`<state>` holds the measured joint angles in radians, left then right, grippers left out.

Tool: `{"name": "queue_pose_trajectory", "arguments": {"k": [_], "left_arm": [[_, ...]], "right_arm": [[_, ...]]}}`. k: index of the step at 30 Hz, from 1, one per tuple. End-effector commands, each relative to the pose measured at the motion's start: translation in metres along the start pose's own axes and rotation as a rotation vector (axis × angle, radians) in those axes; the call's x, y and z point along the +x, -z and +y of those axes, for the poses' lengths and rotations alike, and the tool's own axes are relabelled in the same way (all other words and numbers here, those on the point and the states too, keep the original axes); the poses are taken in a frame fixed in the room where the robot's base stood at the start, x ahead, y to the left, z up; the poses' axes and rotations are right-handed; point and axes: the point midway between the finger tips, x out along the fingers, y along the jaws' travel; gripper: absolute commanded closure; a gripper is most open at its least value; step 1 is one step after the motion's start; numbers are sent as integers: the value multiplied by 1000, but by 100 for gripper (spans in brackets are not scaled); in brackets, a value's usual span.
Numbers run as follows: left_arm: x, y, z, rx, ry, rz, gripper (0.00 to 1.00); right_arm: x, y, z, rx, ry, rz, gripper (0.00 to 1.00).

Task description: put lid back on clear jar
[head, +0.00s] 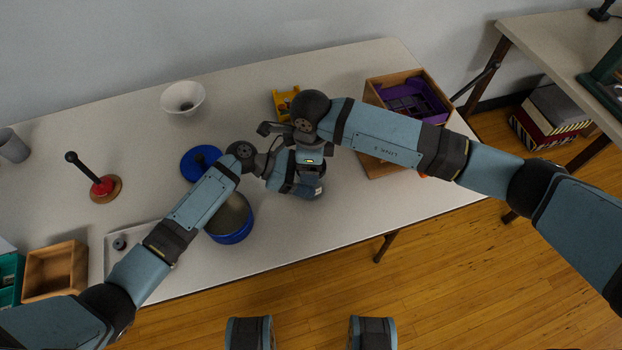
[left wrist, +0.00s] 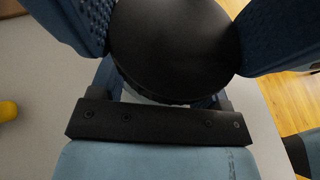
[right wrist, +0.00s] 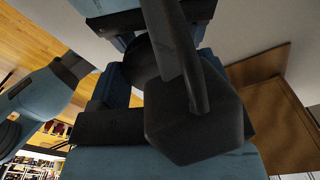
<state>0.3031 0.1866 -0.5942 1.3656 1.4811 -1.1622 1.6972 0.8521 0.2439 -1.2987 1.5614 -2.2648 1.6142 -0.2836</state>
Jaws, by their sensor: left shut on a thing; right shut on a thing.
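The black round lid (left wrist: 172,45) fills the gap between the fingers of my left gripper in the left wrist view; that gripper is shut on it. A narrow pale strip shows under its near edge. In the head view my left gripper (head: 288,180) and right gripper (head: 312,180) are close together above the middle of the table. In the right wrist view my right gripper (right wrist: 155,75) is shut around a dark rounded thing, mostly hidden by my other arm's parts. The clear jar cannot be made out clearly, nor whether the lid touches it.
A blue pot (head: 234,238) and its blue lid (head: 197,165) are left of the grippers. The front-centre table is clear.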

Motion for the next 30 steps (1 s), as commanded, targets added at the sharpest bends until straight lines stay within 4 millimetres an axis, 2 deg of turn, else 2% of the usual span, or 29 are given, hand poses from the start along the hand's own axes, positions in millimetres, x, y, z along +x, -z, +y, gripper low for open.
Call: {"name": "queue_pose_trajectory", "arguments": {"k": [4,5,6,8,15,19,30], "left_arm": [[0,0,0,0,0,0,96],[0,0,0,0,0,0,96],[0,0,0,0,0,0,96],[0,0,0,0,0,0,96],[0,0,0,0,0,0,96],[0,0,0,0,0,0,96],[0,0,0,0,0,0,96]], "right_arm": [[0,0,0,0,0,0,56],[0,0,0,0,0,0,21],[0,0,0,0,0,0,12],[0,0,0,0,0,0,0],[-1,0,0,-1,1,0,0],[-12,0,-1,0,1,-2,0],[-88,0,-1,-2,4,-1,0]]}}
